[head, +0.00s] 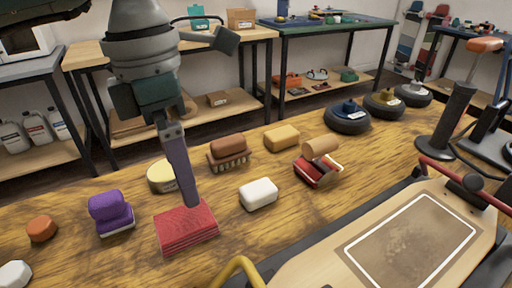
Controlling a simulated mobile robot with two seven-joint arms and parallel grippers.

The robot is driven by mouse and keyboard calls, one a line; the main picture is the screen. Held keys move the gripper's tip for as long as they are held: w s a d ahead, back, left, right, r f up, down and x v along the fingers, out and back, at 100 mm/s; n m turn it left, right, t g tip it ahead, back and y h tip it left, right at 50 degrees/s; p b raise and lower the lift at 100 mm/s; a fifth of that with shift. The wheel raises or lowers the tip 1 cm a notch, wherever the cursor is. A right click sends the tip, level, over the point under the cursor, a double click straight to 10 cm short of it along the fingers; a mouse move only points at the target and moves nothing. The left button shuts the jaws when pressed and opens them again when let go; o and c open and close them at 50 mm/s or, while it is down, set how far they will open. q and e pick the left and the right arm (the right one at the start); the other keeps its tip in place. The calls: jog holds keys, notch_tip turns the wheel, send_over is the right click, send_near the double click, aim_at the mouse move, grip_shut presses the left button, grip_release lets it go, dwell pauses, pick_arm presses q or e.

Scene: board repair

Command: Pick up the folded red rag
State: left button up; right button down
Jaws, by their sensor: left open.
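The folded red rag (185,230) lies flat on the wooden workbench in the lower left of the head view. My left gripper (192,200) points down from the upper left, with its fingertip end over the far right part of the rag. It covers a little of the rag's far edge. One finger hides the other, and I cannot tell whether the tip touches the cloth. The gripper is open and nothing shows in it. My right gripper is not in view.
Close around the rag are a purple brush (109,210), a round yellow tin (160,178), a brown brush (228,150) and a white block (258,194). A board (345,262) in a stand fills the lower right. Bare wood shows left of the rag.

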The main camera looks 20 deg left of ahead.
aim_at(186, 219)
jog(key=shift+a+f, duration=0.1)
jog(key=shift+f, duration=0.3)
pick_arm(q)
jog(key=shift+y, duration=0.3)
jog(key=f, duration=0.2)
jog(key=a+f, duration=0.1)
jog(key=f, duration=0.1)
jog(key=shift+f, duration=0.3)
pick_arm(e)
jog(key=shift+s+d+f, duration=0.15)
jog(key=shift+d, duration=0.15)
pick_arm(q)
notch_tip(186, 219, down, 6)
jog(key=shift+s+r+b, duration=0.15)
jog(key=shift+b, duration=0.5)
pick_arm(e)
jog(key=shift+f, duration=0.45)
pick_arm(q)
jog(key=shift+c, duration=0.2)
jog(key=c, duration=1.1)
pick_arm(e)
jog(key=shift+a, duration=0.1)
